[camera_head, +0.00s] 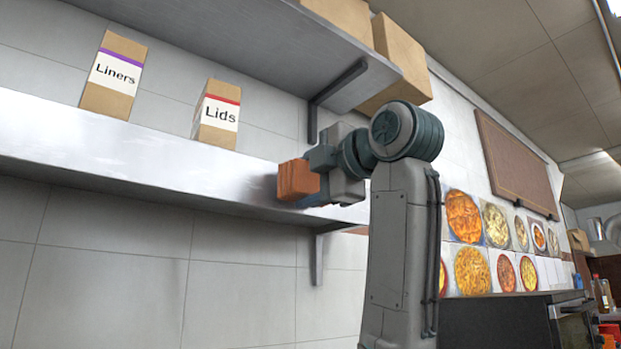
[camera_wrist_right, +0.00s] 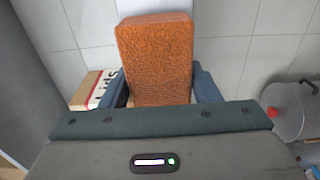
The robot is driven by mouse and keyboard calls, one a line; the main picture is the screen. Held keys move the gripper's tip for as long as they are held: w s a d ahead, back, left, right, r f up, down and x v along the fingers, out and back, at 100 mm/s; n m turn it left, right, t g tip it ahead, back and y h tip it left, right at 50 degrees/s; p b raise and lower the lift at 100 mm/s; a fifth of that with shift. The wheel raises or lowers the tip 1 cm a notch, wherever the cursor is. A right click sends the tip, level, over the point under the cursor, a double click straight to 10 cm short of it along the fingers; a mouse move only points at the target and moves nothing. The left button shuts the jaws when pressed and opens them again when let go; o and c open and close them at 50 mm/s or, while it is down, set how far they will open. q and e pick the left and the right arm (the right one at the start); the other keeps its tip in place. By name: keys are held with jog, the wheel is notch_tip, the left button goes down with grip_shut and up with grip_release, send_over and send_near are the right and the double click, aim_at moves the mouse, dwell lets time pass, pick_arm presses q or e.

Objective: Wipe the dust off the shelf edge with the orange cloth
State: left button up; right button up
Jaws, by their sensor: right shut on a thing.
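The orange cloth (camera_head: 298,180) is a folded, textured block at the front edge of the lower metal shelf (camera_head: 130,150). My right gripper (camera_head: 318,178) is shut on it; it also fills the middle of the right wrist view (camera_wrist_right: 156,58), between the two fingers. The cloth overlaps the right part of the shelf edge; I cannot tell whether it touches. Pale whitish smears, perhaps dust, show along the shelf's front face to the left of the cloth. My left gripper is not in view.
A Liners box (camera_head: 113,76) and a Lids box (camera_head: 217,114) stand on the lower shelf. An upper shelf (camera_head: 260,45) with cardboard boxes (camera_head: 398,62) hangs above. A bracket (camera_head: 318,260) is under the lower shelf. A metal pot (camera_wrist_right: 286,108) shows at right in the wrist view.

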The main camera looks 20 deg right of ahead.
jog(key=shift+w+a, duration=0.15)
jog(key=shift+w, duration=0.25)
dwell(0.3)
jog(key=shift+w+a+p, duration=0.25)
jog(key=shift+w+p, duration=0.15)
jog(key=shift+w, duration=0.2)
jog(key=shift+d, duration=0.15)
jog(key=shift+w+d, duration=0.3)
jog(key=shift+d, duration=0.65)
jog(key=shift+w+d, duration=0.3)
jog(key=shift+d, duration=0.65)
jog(key=shift+w, duration=0.1)
jog(key=shift+s+a, duration=0.25)
jog(key=shift+a, duration=0.45)
jog(key=shift+s+a, duration=0.2)
jog(key=shift+a, duration=0.45)
jog(key=shift+s+a, duration=0.25)
jog(key=shift+a, duration=0.45)
jog(key=shift+s, duration=0.1)
